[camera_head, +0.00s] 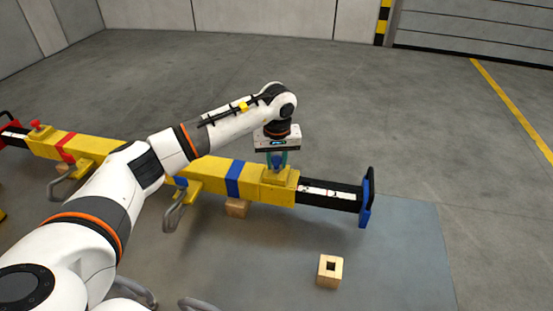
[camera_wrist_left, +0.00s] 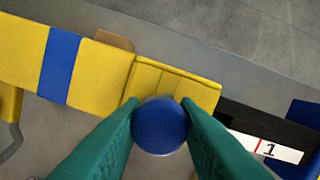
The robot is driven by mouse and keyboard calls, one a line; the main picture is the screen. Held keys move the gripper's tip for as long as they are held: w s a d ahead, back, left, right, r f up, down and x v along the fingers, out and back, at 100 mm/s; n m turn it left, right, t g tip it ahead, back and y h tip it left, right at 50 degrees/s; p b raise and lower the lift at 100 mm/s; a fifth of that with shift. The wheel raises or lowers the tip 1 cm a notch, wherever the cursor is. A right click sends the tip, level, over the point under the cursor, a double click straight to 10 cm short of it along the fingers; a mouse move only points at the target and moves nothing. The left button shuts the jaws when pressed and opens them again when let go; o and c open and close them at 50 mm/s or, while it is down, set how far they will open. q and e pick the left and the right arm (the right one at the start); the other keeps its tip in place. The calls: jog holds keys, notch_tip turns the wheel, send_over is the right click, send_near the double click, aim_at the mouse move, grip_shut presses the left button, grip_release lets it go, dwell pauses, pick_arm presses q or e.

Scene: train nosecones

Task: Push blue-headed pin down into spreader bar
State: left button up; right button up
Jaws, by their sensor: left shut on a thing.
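The yellow spreader bar (camera_head: 210,179) lies across the floor in the head view, with a blue band near its right part; the bar also shows in the left wrist view (camera_wrist_left: 103,70). My left gripper (camera_head: 277,160) points down over the yellow collar at the bar's right part. Its green fingers (camera_wrist_left: 158,125) are shut on the round blue head of the pin (camera_wrist_left: 159,127). The pin's shaft is hidden below the head, so I cannot tell how deep it sits. My right gripper is not in view.
A black extension with white markings (camera_head: 325,193) ends in a blue end piece (camera_head: 367,200). A wooden block with a square hole (camera_head: 330,271) stands on the grey mat at front right. A red-headed pin (camera_head: 38,127) is at the bar's left part. The floor behind is clear.

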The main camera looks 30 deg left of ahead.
pick_arm(q)
jog(key=shift+f, duration=0.35)
jog(key=o, duration=1.1)
jog(key=shift+o, duration=0.2)
jog(key=shift+r, duration=0.1)
notch_tip(320, 180, up, 12)
jog(key=s+b, duration=0.1)
jog(key=b, duration=0.1)
jog(key=shift+d+b, duration=0.3)
jog(key=shift+d, duration=0.1)
jog(key=shift+s+f, duration=0.15)
jog(key=shift+f, duration=0.1)
